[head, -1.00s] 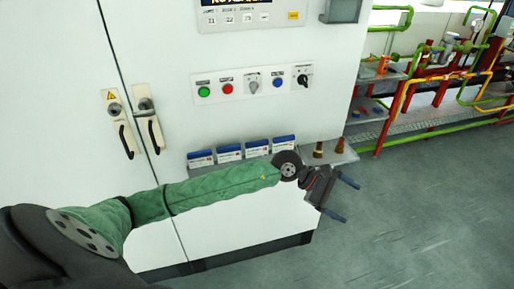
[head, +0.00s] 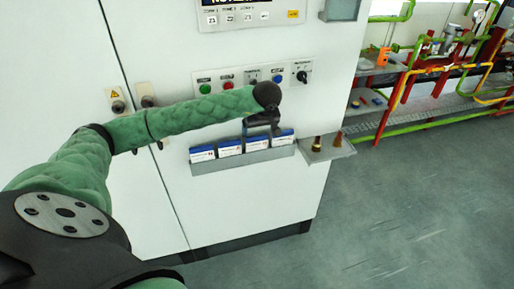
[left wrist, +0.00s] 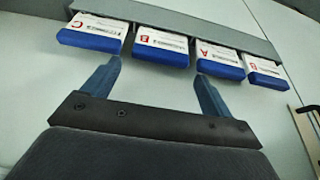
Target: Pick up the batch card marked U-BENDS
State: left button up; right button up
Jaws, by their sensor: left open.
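Several batch cards with blue top edges and white printed faces stand in a row in a grey rack (head: 243,165) on the white cabinet. In the head view they are a far-left card (head: 202,155), two middle ones and a far-right card (head: 283,137). The left wrist view shows large red letters, one of them on the C card (left wrist: 92,33); I cannot read U-BENDS on any. My left gripper (head: 263,130) is open and empty, just above the right part of the row. In the left wrist view its fingertips (left wrist: 158,69) point at the cards, with a middle card (left wrist: 161,48) between them. My right gripper is out of view.
A control panel with buttons and knobs (head: 301,72) sits just above the rack. A small shelf (head: 330,151) with brass-coloured parts juts out to the right. Door handles are at the left, partly behind my left arm. Pipework stands at the far right, beyond open floor.

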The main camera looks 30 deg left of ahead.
aim_at(257, 137)
pick_arm(q)
jog(key=shift+x, duration=2.7)
jog(key=shift+s, duration=0.1)
jog(key=c, duration=0.9)
jog(key=shift+r, duration=0.15)
